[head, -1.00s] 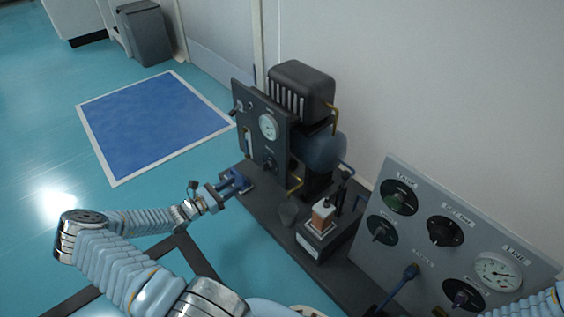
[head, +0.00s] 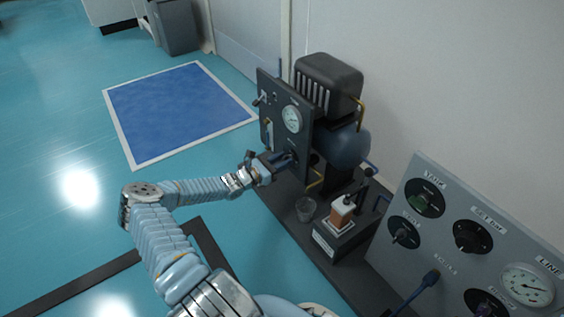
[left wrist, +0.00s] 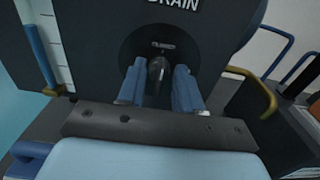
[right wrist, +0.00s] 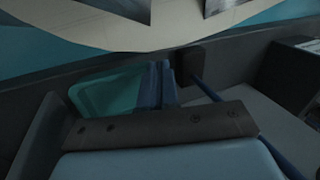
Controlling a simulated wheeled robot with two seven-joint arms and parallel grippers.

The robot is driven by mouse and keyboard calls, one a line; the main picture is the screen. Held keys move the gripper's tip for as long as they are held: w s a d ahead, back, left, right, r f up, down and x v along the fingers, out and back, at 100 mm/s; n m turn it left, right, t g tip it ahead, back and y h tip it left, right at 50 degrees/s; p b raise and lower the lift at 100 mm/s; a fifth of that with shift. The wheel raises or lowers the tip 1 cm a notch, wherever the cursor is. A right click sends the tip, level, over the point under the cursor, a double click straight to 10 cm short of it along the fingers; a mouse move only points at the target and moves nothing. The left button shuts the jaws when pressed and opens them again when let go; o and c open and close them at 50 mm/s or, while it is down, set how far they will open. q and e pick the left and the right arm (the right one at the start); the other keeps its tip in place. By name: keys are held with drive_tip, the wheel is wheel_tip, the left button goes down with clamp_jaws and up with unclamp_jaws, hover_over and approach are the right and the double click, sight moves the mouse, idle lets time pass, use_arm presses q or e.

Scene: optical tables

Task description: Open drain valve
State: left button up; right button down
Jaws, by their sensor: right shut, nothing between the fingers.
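The drain valve is a dark knob (left wrist: 157,70) on a round black dial under the "DRAIN" label, on the dark upright panel (head: 301,98) of the compressor unit. My left gripper (head: 285,157) is at the lower part of this panel in the head view. In the left wrist view its two blue fingers (left wrist: 158,84) are open, one on each side of the knob, with gaps visible. The fingers cover part of the knob in the head view. My right gripper (right wrist: 158,84) is shut and empty in the right wrist view; I cannot make it out in the head view.
A round gauge (head: 292,119) sits higher on the same panel. A clear cup (head: 306,209) and a box with an orange block (head: 341,212) stand to the right on the dark base. A grey control panel (head: 440,235) with several knobs stands further right.

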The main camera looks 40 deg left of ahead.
use_arm(q)
clamp_jaws()
drive_tip(key=shift+d+f+m+p, duration=0.15)
drive_tip(key=shift+m+p, duration=2.65)
drive_tip(key=shift+m, duration=1.7)
drive_tip(key=shift+d+r+m+p, duration=0.15)
drive_tip(key=shift+m+p, duration=2.65)
drive_tip(key=shift+m, duration=1.7)
drive_tip(key=shift+f, duration=0.15)
